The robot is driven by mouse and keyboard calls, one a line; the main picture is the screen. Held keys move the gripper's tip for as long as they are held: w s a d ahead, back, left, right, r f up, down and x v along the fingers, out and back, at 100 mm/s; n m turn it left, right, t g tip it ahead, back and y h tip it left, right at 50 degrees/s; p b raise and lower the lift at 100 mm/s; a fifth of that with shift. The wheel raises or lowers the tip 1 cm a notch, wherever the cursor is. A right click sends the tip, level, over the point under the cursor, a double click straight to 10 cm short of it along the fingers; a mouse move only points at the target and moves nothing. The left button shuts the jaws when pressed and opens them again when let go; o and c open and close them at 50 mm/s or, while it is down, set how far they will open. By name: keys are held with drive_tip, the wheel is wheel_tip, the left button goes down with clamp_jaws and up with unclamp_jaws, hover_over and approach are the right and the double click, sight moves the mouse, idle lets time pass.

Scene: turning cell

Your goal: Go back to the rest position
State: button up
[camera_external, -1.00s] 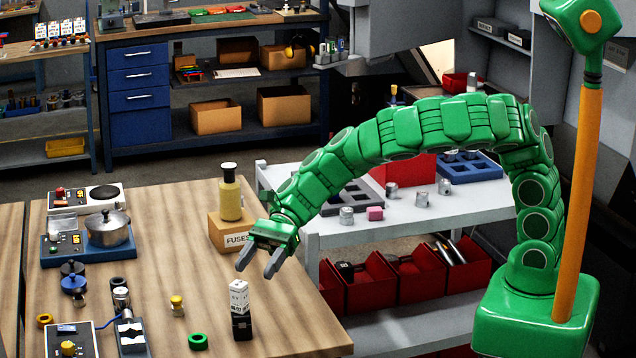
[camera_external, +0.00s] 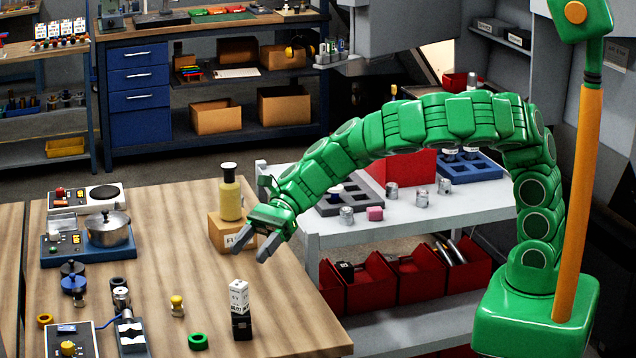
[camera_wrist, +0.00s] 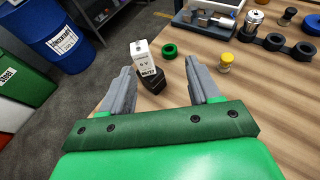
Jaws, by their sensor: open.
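My gripper (camera_external: 258,249) is open and empty above the right part of the wooden table (camera_external: 165,215). Its two grey fingers also show in the wrist view (camera_wrist: 160,92), apart, with nothing between them touching. Beyond the fingertips a white block (camera_external: 239,296) stands on a black block (camera_external: 241,326) near the table's front edge. In the wrist view the white block (camera_wrist: 146,62) shows between the fingers, farther off. My green arm arches over the white bench from my base at the right.
A cardboard box (camera_external: 222,232) with a yellow bottle (camera_external: 230,197) stands just behind my gripper. A green ring (camera_external: 198,341) and a small yellow knob (camera_external: 177,306) lie left of the blocks. The white bench (camera_external: 440,215) under my arm carries metal parts and trays. Red bins (camera_external: 367,290) sit below.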

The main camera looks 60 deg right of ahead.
drive_tip(key=w+d+r+m+t+h, duration=0.4)
drive_tip(key=w+d+r+m+t, duration=0.65)
drive_tip(key=w+r+m, duration=0.45)
drive_tip(key=s+d+r+m+t+h, duration=0.1)
drive_tip(key=s+d+r+m+h, duration=0.15)
drive_tip(key=d+m+h, duration=0.45)
drive_tip(key=s+d+r+m+t+h, duration=0.1)
drive_tip(key=d+r+m+h, duration=0.25)
drive_tip(key=d+m, duration=0.7)
drive_tip(key=s+d+f+m+g+h, duration=0.1)
drive_tip(key=s+d+f+m+g, duration=0.15)
drive_tip(key=s+d+m, duration=0.2)
drive_tip(key=s+d+f+m+g+h, duration=0.1)
drive_tip(key=s+d+f+m+g, duration=0.15)
drive_tip(key=s+d, duration=0.3)
drive_tip(key=s+d+f+m+g+y, duration=0.1)
drive_tip(key=s+f+m+g, duration=0.2)
drive_tip(key=s, duration=0.9)
drive_tip(key=s+d+f+m+g+y, duration=0.1)
drive_tip(key=s+f+m+g, duration=0.3)
drive_tip(key=s, duration=0.9)
drive_tip(key=s+d+f+m+g+y, duration=0.1)
drive_tip(key=s+m, duration=0.5)
drive_tip(key=s, duration=0.7)
wheel_tip(320, 180, down, 2)
drive_tip(key=shift+d+f+g, duration=0.2)
drive_tip(key=shift+d+g, duration=0.7)
drive_tip(key=shift+g, duration=0.35)
